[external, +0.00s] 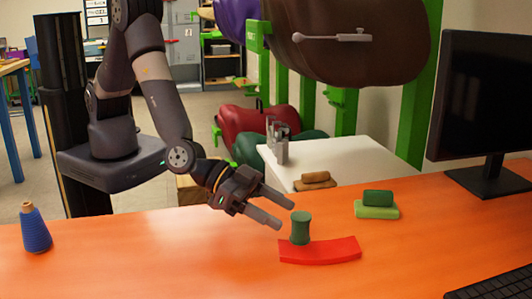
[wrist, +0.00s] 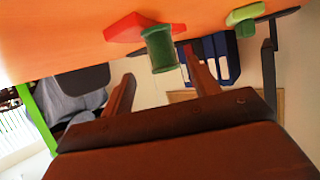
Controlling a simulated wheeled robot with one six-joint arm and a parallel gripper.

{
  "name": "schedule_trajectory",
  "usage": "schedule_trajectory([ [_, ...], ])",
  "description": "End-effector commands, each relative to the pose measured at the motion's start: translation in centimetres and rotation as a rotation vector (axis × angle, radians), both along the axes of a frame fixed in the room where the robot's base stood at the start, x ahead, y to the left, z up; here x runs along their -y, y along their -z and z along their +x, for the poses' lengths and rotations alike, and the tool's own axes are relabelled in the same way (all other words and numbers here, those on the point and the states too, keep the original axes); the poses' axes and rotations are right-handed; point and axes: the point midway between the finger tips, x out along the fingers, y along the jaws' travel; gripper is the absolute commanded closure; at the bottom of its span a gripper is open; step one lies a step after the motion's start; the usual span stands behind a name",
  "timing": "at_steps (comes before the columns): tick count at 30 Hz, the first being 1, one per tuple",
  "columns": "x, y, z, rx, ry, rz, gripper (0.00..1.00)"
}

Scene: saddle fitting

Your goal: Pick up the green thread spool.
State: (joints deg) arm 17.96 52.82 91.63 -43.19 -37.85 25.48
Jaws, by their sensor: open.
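The green thread spool (external: 301,228) stands upright at the back edge of a red curved piece (external: 320,251) on the orange table. In the wrist view the spool (wrist: 160,50) shows ahead of the fingers, nearer the right finger, with the red piece (wrist: 128,27) beside it. My gripper (external: 286,209) is open and empty, just left of the spool in the external view. Its two fingers point toward the spool, and it also shows in the wrist view (wrist: 158,62). I see no contact between the fingers and the spool.
A blue thread cone (external: 36,230) stands at the far left of the orange table (external: 140,260). A green block on a light green base (external: 377,210) sits right of the spool. A monitor (external: 487,100) and keyboard (external: 495,285) are at the right. The table's left middle is clear.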

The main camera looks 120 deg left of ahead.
Motion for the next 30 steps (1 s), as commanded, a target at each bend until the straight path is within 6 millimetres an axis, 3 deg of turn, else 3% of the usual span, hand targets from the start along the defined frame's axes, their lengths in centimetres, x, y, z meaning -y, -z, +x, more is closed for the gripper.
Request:
schedule_trajectory([
  [15, -1.3, 2.2, 4.7, -0.001, 0.000, 0.000, 0.42],
  [24, -1.4, 2.4, 5.1, 0.000, 0.001, 0.000, 0.42],
  [30, -1.4, 2.4, 5.1, 0.000, 0.001, 0.000, 0.57],
])
